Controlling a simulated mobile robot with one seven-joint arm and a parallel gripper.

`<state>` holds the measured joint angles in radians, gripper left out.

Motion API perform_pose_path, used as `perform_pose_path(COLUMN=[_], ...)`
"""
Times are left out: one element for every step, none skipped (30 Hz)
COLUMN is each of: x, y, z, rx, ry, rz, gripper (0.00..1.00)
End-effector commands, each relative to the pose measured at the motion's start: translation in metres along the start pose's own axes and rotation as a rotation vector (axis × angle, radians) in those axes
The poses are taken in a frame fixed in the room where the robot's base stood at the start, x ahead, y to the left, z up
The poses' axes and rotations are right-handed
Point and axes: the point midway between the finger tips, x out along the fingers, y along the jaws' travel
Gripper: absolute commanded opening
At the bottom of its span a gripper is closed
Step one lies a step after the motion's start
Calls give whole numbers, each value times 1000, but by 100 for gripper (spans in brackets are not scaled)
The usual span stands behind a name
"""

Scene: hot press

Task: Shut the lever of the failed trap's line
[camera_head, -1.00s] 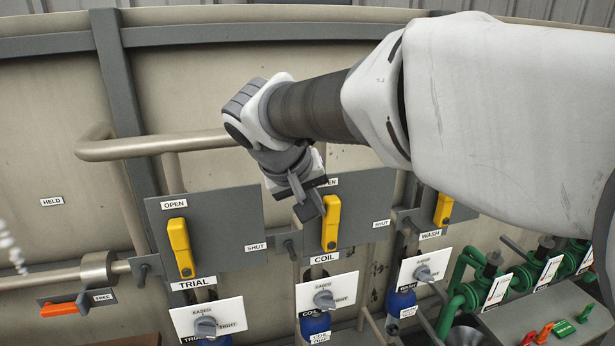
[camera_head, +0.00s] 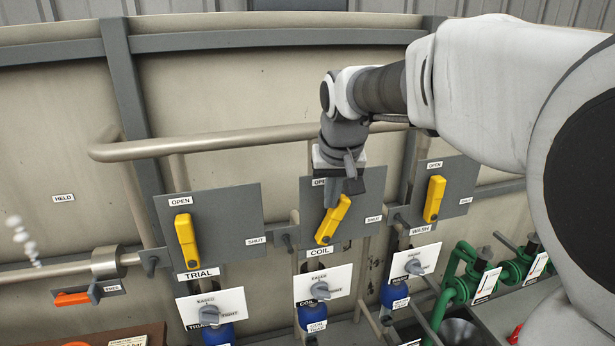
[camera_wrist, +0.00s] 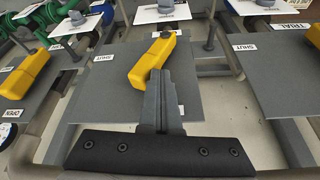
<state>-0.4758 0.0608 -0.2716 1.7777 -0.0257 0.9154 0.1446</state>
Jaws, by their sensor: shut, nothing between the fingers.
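Three grey plates on the tank wall carry yellow levers: the TRIAL lever (camera_head: 187,241), the COIL lever (camera_head: 333,219) and the WASH lever (camera_head: 434,199). Each plate has OPEN at the top and SHUT at the right. The TRIAL and WASH levers point up towards OPEN. The COIL lever is tilted, its free end turned partway towards SHUT. My gripper (camera_head: 350,185) is shut and empty at that free end. In the wrist view, my gripper's fingertips (camera_wrist: 158,76) lie against or very close to the OPEN-facing side of the COIL lever (camera_wrist: 152,60); exact contact is unclear.
Below the plates are grey knobs (camera_head: 320,290) on white cards, with blue bodies under them. A beige pipe (camera_head: 210,143) runs behind my gripper. White puffs (camera_head: 22,235) show at far left, above an orange lever (camera_head: 72,299). Green pipework (camera_head: 455,287) stands at lower right.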

Motion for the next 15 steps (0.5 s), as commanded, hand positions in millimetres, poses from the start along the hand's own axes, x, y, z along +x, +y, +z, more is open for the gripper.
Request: perform_pose_path(x=[1,2,3,4,4,6,7,9,10,12,13,15,17,18,21], y=[8,11,15,17,20,23,26,28,31,34,37,40,42,45,48], z=[-2,-2,-2,-3,-3,-3,-3,-3,-3,-3,-3,-3,-3,-3,-3], rx=[25,35,49,58,68,81,91,100,114,124,134,148,159,170,184], ry=[-8,-13,-20,-24,-29,-37,-42,-48,-55,-61,-65,-74,-80,-85,-93], rz=[-34,-57,-89,-113,-137,-169,-192,-217,-250,-275,-299,-334,-360,-386,-420], gripper=[0,0,0,0,0,0,0,0,0,0,0,0,0,0,0])
